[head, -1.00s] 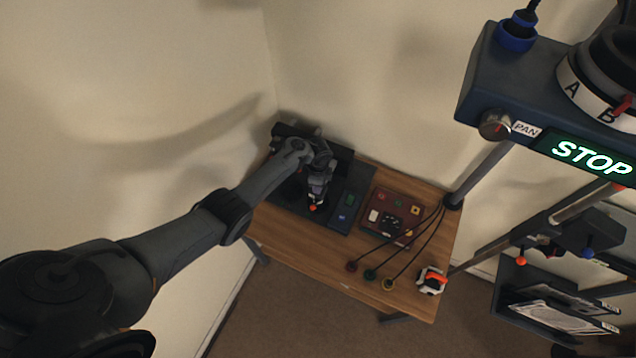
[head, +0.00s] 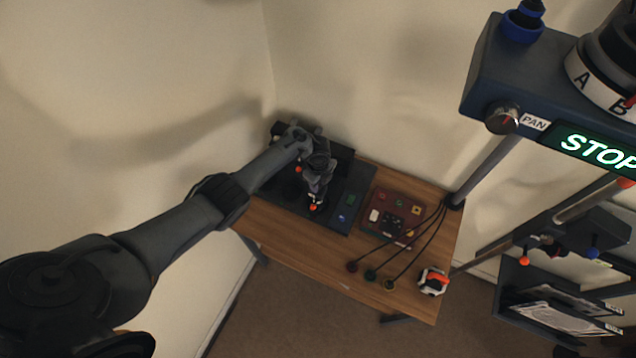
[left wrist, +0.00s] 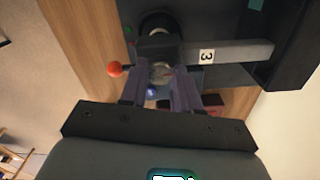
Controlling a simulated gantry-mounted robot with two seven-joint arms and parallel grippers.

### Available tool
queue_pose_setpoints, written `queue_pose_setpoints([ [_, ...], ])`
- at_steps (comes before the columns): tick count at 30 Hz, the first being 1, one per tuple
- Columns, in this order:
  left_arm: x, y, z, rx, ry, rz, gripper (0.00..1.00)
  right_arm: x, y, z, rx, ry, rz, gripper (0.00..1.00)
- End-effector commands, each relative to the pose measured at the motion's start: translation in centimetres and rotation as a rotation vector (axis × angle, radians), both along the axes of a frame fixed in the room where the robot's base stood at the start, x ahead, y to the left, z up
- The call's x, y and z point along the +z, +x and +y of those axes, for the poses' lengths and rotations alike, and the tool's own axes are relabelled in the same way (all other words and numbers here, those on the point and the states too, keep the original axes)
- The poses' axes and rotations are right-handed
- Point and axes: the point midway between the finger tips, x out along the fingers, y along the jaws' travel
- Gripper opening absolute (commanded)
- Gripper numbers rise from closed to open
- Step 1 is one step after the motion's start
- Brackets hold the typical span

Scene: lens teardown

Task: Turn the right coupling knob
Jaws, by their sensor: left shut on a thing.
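My left gripper (head: 315,198) is over the dark unit (head: 337,218) on the wooden table. In the left wrist view, the left gripper (left wrist: 160,88) has its two purple-grey fingers on either side of a grey round knob (left wrist: 159,72), shut on it. I cannot tell for sure whether this is the right coupling knob. Beside it is a grey bar (left wrist: 235,52) marked "3". A red-orange ball (left wrist: 115,69) sticks out to the left of the fingers. In the head view, the gripper hides the knob. My right gripper is out of view.
A dark red box (head: 382,200) with coloured buttons sits right of the unit. Several black cables end in coloured plugs (head: 370,275) near the table's front. A white and orange object (head: 433,281) is at the right corner. A post with a STOP display (head: 597,152) stands at right.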

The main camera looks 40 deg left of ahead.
Motion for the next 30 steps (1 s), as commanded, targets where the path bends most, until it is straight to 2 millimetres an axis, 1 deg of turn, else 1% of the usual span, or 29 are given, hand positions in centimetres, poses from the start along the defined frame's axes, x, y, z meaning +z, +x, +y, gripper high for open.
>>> queue_pose_setpoints([
  [10,0.0,0.0,0.0,-0.005,0.000,0.001,0.01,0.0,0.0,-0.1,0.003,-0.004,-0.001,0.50],
  [11,0.0,0.0,0.0,-0.005,0.000,0.001,0.36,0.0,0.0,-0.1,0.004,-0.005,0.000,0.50],
  [15,0.0,0.0,0.0,-0.004,0.000,0.001,0.57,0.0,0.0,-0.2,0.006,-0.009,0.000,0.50],
  [25,0.2,0.0,0.0,-0.003,0.000,0.000,0.57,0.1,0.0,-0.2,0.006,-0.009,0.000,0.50],
  [28,0.9,0.0,0.0,-0.004,-0.001,0.000,0.57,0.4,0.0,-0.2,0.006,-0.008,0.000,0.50],
  [30,1.8,0.1,-0.1,-0.004,-0.002,-0.002,0.57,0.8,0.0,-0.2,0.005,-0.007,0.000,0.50],
])
